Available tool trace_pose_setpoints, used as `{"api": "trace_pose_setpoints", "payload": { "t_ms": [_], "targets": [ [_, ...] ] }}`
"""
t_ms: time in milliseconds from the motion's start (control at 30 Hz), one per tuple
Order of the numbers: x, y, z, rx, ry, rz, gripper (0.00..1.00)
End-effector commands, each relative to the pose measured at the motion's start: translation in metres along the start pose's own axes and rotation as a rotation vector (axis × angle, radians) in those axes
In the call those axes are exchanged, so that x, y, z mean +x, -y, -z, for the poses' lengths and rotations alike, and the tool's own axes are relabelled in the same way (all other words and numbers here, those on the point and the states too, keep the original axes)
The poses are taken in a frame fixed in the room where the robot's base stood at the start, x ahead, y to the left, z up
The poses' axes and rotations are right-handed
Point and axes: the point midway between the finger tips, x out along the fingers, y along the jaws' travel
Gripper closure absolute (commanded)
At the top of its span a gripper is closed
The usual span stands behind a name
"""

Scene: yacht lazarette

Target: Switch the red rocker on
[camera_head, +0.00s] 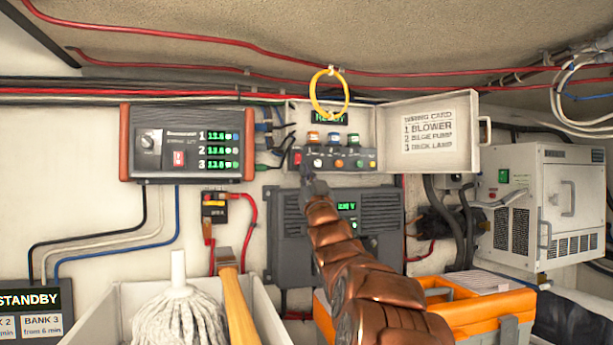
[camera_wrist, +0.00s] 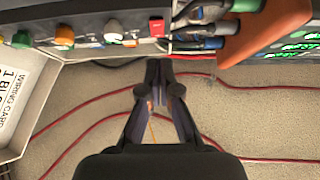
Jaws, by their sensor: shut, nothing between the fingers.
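A small red rocker (camera_head: 297,157) sits at the left end of a row of controls in the open grey relay box (camera_head: 375,167) on the wall. In the wrist view the red rocker (camera_wrist: 156,27) is just beyond my fingertips. Whether it is on or off cannot be told. My gripper (camera_head: 308,175) is shut and empty, just below and right of the red rocker; it also shows in the wrist view (camera_wrist: 160,66). A gap shows between fingertips and rocker in the wrist view. Another red switch (camera_head: 178,158) is on the dark display unit (camera_head: 187,112) to the left.
Next to the rocker are a white knob (camera_wrist: 113,30), an orange knob (camera_wrist: 64,35) and a green one (camera_wrist: 20,40). The box's lid (camera_head: 433,135) stands open at right. A yellow ring (camera_head: 329,94) hangs above. Cables run left of the box. A mop (camera_head: 178,310) stands lower left.

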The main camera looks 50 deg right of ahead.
Motion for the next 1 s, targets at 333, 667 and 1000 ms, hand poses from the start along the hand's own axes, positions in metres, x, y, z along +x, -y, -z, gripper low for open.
{"api": "trace_pose_setpoints", "payload": {
  "t_ms": [333,667,1000],
  "targets": [
    [-0.053,-0.005,-0.011,-0.006,0.001,-0.007,1.0],
    [-0.084,-0.004,-0.018,-0.004,0.002,-0.004,1.0],
    [-0.088,-0.003,-0.018,-0.004,0.001,-0.003,1.0]
  ]
}}
